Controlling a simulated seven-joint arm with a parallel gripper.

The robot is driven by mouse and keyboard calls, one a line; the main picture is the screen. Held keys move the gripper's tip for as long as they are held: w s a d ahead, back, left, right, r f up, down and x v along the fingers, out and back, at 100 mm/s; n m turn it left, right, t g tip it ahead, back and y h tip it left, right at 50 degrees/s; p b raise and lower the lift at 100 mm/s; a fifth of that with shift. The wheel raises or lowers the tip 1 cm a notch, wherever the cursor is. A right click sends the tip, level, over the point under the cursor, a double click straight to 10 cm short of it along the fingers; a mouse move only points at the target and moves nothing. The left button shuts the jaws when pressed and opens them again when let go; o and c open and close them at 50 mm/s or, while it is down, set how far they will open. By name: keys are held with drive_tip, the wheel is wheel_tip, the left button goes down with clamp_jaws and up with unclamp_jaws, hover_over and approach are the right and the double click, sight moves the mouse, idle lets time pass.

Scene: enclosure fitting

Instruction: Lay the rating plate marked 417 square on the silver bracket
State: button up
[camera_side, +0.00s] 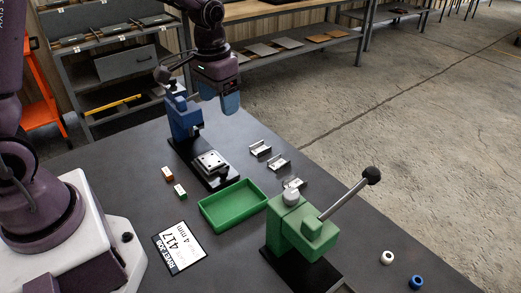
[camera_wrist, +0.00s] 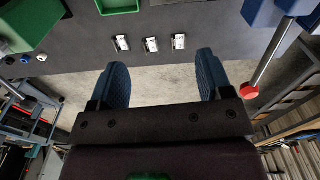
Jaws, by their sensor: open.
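A white card (camera_side: 178,248) printed "RIVET JOB", "417" and "4 mm" lies flat at the table's near left edge in the side view; it is the only thing I see marked 417. Three small silver brackets, a far one (camera_side: 260,148), a middle one (camera_side: 278,163) and a near one (camera_side: 293,183), stand in a row right of the green tray. The near one is partly hidden by the green press. The row also shows in the wrist view, its middle bracket (camera_wrist: 151,45) ahead of my fingers. My gripper (camera_side: 222,103) is open and empty, apart from the brackets.
A green tray (camera_side: 204,216) looks empty. A blue press (camera_side: 184,115) has a silver plate (camera_side: 210,162) on its base. A green press (camera_side: 303,228) has a raised lever. Two small blocks (camera_side: 168,174) (camera_side: 180,191) and two rings (camera_side: 387,258) (camera_side: 416,282) lie on the table.

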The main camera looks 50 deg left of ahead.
drive_tip(key=w+a+f, duration=0.3)
drive_tip(key=w+f, duration=0.4)
drive_tip(key=f, duration=0.2)
drive_tip(key=t, duration=0.1)
approach(261, 150)
drive_tip(key=shift+d+f+m, duration=0.2)
drive_tip(key=shift+f+m, duration=0.2)
drive_tip(key=shift+f, duration=0.45)
drive_tip(key=shift+w+a+f, duration=0.1)
drive_tip(key=shift+w+f, duration=0.1)
drive_tip(key=shift+f, duration=0.8)
drive_tip(key=shift+w+a+f, duration=0.1)
drive_tip(key=shift+w+f, duration=0.05)
drive_tip(key=shift+f, duration=0.8)
drive_tip(key=shift+w+f, duration=0.2)
drive_tip(key=shift+f, duration=0.8)
drive_tip(key=c, duration=1)
